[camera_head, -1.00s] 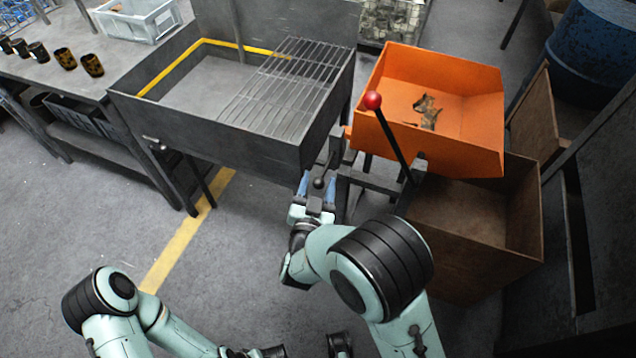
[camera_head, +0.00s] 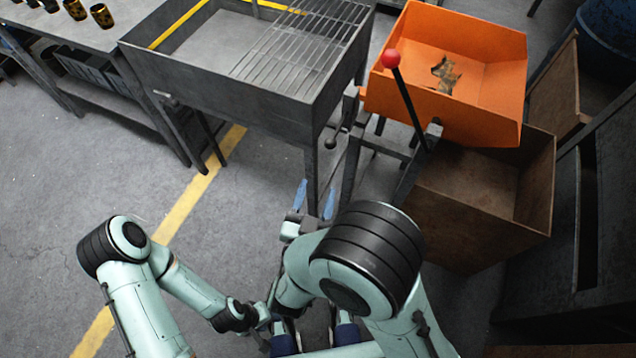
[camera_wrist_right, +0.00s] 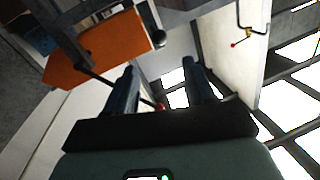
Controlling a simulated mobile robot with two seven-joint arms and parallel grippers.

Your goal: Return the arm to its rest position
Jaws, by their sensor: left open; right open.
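My right arm bends in at the lower middle of the head view. Its gripper (camera_head: 315,199) points away from me over the floor, near a leg of the metal trough. Its two blue fingers are apart with nothing between them. The right wrist view also shows the open, empty fingers (camera_wrist_right: 160,82). My left arm is folded low at the left. Its gripper (camera_head: 268,320) is at the bottom of the head view, and its fingers are hard to make out among other parts of mine.
The metal trough (camera_head: 212,72) with a wire rack (camera_head: 305,45) stands ahead. Right of it is an orange bin (camera_head: 490,65) holding dark pieces, a red-knobbed lever (camera_head: 391,59) and a brown box (camera_head: 480,235). The floor (camera_head: 60,210) at left is clear.

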